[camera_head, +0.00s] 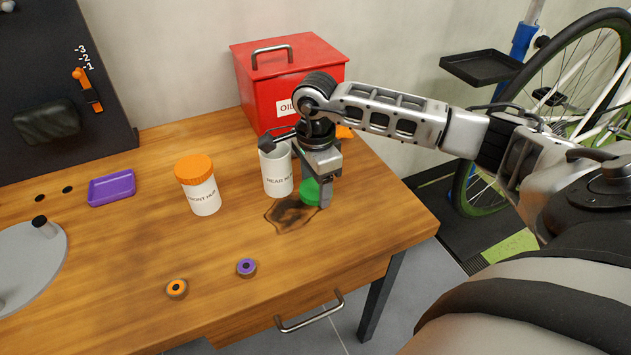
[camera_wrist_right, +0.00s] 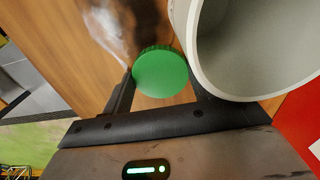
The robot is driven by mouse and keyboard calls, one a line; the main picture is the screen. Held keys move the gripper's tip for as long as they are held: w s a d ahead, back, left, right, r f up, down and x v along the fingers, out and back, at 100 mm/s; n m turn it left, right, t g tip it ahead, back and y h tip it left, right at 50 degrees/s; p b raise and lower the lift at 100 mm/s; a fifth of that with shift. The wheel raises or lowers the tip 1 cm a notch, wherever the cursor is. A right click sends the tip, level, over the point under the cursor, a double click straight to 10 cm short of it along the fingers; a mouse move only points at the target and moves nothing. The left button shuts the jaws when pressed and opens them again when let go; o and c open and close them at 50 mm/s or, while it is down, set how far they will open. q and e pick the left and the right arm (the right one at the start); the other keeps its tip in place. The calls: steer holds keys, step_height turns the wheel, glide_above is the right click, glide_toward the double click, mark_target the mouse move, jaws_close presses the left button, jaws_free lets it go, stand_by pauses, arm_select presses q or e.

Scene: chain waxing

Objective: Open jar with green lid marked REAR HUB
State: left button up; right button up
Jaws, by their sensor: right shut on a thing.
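The white jar marked REAR HUB (camera_head: 278,182) stands upright on the table with its mouth open and no lid on it. The wrist view looks into the open white jar (camera_wrist_right: 205,60), which looks empty. The green lid (camera_head: 309,191) is beside the jar, low by the tabletop; it also shows in the wrist view (camera_wrist_right: 160,72). My right gripper (camera_head: 316,194) is shut on the green lid, between its two fingers in the wrist view (camera_wrist_right: 158,80). I cannot tell whether the lid touches the table. My left gripper is not in view.
A white jar with an orange lid (camera_head: 199,188) stands to the left. A red box (camera_head: 285,75) is behind. A dark stain (camera_head: 285,214) lies in front of the REAR HUB jar. A purple tray (camera_head: 111,188) and two small rings (camera_head: 246,267) are on the wooden table.

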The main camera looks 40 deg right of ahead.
mark_target(315, 188)
steer(key=o, duration=1.1)
steer(key=shift+f, duration=0.15)
steer(key=shift+r, duration=0.3)
steer(key=shift+r+p, duration=0.65)
steer(key=shift+r, duration=5.25)
